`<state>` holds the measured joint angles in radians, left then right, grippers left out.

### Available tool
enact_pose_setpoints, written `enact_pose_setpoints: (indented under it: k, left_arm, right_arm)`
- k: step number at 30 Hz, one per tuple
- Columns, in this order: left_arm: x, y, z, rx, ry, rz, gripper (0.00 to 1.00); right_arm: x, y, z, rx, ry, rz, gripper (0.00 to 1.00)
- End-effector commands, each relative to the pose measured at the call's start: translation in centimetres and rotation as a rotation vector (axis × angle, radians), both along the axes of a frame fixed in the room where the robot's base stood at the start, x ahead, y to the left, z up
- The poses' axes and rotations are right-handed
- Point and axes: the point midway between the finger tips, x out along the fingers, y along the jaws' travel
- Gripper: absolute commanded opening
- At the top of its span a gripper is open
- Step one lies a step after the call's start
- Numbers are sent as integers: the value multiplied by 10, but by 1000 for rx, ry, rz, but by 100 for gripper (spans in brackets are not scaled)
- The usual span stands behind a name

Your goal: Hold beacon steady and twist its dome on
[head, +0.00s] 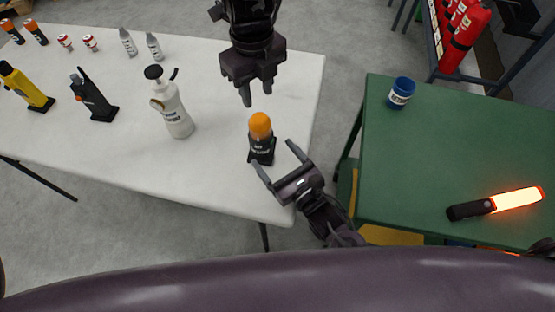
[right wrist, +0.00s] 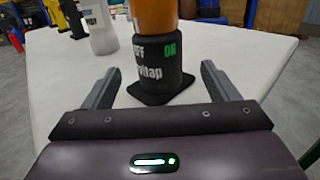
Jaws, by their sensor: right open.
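The beacon stands upright near the front right of the white table. Its black base (head: 261,151) has white lettering and a green "ON" in the right wrist view (right wrist: 160,70). Its orange dome (head: 260,125) sits on top of the base; the right wrist view shows only the dome's lower part (right wrist: 155,15). I cannot tell how tightly it is seated. My left gripper (head: 257,94) points down above the dome, fingers apart and empty. My right gripper (head: 273,156) is open at the near right side of the base, its fingers (right wrist: 160,78) spread wider than the base.
A white bottle (head: 173,112), a black device (head: 93,98) and a yellow device (head: 24,87) stand left on the white table (head: 215,190). A green table (head: 440,150) at right holds a blue cup (head: 401,92) and a glowing light stick (head: 510,200). Red extinguishers (head: 464,38) stand behind.

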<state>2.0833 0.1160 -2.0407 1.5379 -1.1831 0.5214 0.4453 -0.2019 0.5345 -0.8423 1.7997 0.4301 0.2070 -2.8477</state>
Motion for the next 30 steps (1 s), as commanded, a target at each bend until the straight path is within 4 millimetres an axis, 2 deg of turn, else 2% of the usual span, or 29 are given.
enact_pose_setpoints:
  k: [6,12,24,30]
  left_arm:
    - [0,0,0,0,0,0,36]
    - [0,0,0,0,0,0,36]
    - [0,0,0,0,0,0,36]
    - [0,0,0,0,0,0,36]
  right_arm:
    - [30,18,1,4,-1,0,81]
    - [51,30,1,4,-1,2,81]
    - [58,35,0,4,1,3,81]
    - [58,35,0,4,1,3,56]
